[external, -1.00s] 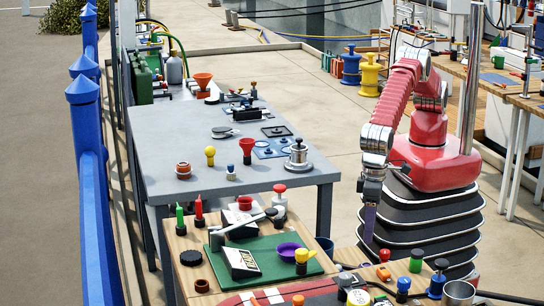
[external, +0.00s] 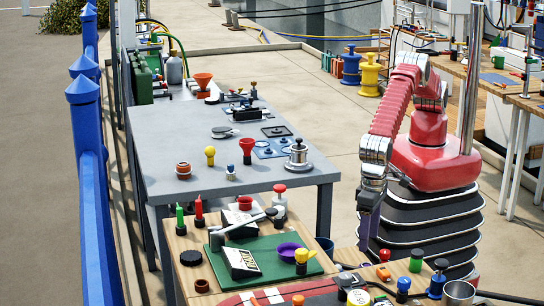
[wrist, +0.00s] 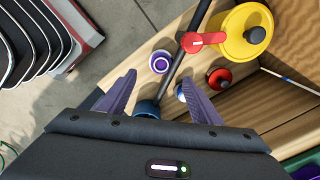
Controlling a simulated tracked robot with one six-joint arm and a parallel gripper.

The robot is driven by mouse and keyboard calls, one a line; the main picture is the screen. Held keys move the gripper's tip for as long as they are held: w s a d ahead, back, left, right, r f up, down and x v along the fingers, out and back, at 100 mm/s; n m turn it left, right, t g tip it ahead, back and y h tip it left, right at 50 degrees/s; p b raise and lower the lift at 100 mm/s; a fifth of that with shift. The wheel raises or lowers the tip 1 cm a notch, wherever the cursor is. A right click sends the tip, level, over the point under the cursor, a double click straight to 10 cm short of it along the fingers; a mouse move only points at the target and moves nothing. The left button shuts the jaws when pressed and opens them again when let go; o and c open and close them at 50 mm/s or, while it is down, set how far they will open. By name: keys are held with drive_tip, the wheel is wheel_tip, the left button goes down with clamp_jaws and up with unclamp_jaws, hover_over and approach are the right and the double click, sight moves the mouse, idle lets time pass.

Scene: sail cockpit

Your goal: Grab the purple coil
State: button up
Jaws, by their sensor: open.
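A small purple ring with a white middle (wrist: 160,62), which looks like the purple coil, sits on the wooden bench just beyond my fingertips in the wrist view. My gripper (wrist: 160,81) is open and empty, with its two purple fingers spread to either side below the coil. In the external view my gripper (external: 369,232) hangs nearly straight down at the bench's far edge. I cannot clearly make out the coil there. A purple dish (external: 289,251) lies on the green mat to the left, apart from my gripper.
In the wrist view a dark rod or cable crosses close right of the coil, with a red handle (wrist: 203,40) and a yellow round object (wrist: 243,34) beyond. A red knob (wrist: 219,78) and blue cup (wrist: 148,109) are near. A grey table (external: 220,165) stands left.

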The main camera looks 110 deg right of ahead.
hover_over(366, 264)
drive_tip(key=shift+f, duration=2.55)
drive_tip(key=shift+f, duration=0.1)
drive_tip(key=shift+a+f, duration=0.15)
drive_tip(key=shift+f, duration=2.4)
drive_tip(key=shift+c, duration=0.3)
drive_tip(key=c, duration=1)
drive_tip(key=shift+r, duration=0.15)
wheel_tip(366, 264, up, 10)
drive_tip(key=shift+f, duration=0.1)
